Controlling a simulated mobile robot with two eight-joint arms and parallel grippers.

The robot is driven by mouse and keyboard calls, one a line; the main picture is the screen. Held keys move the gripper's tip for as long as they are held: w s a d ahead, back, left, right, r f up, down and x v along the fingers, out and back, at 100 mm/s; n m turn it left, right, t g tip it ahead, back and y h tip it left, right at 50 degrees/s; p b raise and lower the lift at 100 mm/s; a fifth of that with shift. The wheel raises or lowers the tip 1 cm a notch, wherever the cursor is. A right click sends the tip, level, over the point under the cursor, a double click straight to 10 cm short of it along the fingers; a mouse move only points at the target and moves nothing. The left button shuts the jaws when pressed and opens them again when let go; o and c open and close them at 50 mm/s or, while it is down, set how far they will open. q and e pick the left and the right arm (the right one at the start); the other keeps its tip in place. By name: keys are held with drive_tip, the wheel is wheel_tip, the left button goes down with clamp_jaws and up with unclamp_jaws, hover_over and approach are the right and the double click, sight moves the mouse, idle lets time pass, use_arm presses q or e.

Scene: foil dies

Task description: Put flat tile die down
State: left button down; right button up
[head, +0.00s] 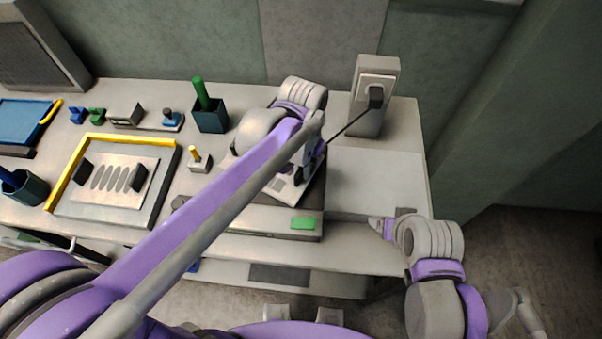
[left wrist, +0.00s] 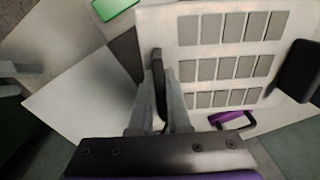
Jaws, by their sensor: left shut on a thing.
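The flat tile die is a pale plate (left wrist: 187,68) with rows of grey tiles, in the left wrist view. It has a black grip block at each end; the far one (left wrist: 298,70) is free. My left gripper (left wrist: 160,100) is shut on the near black grip. In the head view the left gripper (head: 308,160) is over the right part of the bench, and my arm hides most of the die (head: 284,190). The die is over a flat grey machine bed; I cannot tell whether it touches. My right gripper (head: 384,229) is at the bench's right front; its fingers are unclear.
A second die (head: 109,178) with oval shapes lies in a yellow-edged frame (head: 120,138) at left. A dark green cup (head: 210,117), a small yellow-knobbed block (head: 199,162) and a grey box on a stand (head: 378,82) are nearby. The bench's right part (head: 378,180) is clear.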

use_arm(q)
drive_tip(key=shift+f, duration=1.65)
drive_tip(key=shift+f, duration=0.2)
drive_tip(key=c, duration=0.9)
unclamp_jaws()
drive_tip(key=shift+r, duration=0.25)
wheel_tip(320, 180, up, 12)
drive_tip(key=shift+f+p, duration=0.1)
drive_tip(key=shift+p, duration=0.25)
